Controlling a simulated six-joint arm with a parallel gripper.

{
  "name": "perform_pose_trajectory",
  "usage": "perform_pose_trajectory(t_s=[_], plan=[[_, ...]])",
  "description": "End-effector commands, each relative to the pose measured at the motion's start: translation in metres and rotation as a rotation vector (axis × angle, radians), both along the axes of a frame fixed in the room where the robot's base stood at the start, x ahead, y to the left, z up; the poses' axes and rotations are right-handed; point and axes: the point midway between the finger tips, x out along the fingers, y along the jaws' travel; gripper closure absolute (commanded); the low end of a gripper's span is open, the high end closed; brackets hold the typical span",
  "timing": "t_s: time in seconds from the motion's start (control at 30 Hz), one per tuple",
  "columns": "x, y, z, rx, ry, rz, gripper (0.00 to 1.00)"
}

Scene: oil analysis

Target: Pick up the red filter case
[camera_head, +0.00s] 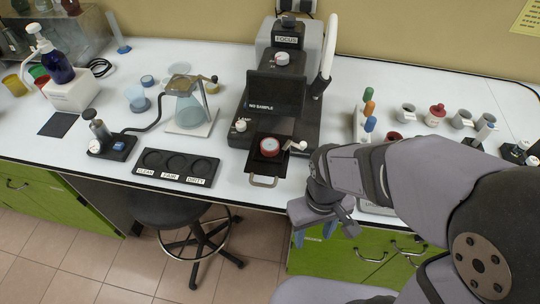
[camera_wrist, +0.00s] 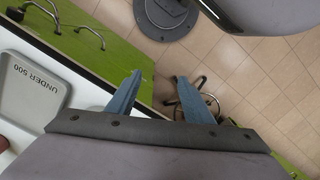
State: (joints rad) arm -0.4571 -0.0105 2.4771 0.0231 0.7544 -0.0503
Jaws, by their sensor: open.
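A round red case with a pale top (camera_head: 270,146), which looks like the red filter case, sits in the black pulled-out tray (camera_head: 257,166) of the analyzer. My gripper (camera_head: 315,234) hangs in front of the bench's front edge, right of and nearer than that tray, apart from the case. Its two blue fingers are spread and empty; the wrist view shows them (camera_wrist: 160,78) over the floor and green cabinet front. A dark red round thing (camera_head: 393,136) lies on the bench behind my arm, partly hidden. A small red edge (camera_wrist: 3,143) shows at the wrist view's left border.
The analyzer (camera_head: 276,90) stands behind the tray. A black three-well holder (camera_head: 177,166) is left of it. Several bottles and cups stand at right, including a red-topped one (camera_head: 436,115). A tray marked UNDER 500 (camera_wrist: 30,95) is on the bench. A stool (camera_head: 182,210) stands below.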

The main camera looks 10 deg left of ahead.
Motion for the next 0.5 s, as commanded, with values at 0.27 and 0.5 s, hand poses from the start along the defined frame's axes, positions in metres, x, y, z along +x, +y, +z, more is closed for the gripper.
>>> perform_pose_trajectory(t_s=[0.27,0.5], plan=[[-0.040,0.062,-0.055,-0.019,0.052,0.328,0.53],[-0.068,0.089,-0.079,-0.034,0.078,0.497,0.53]])
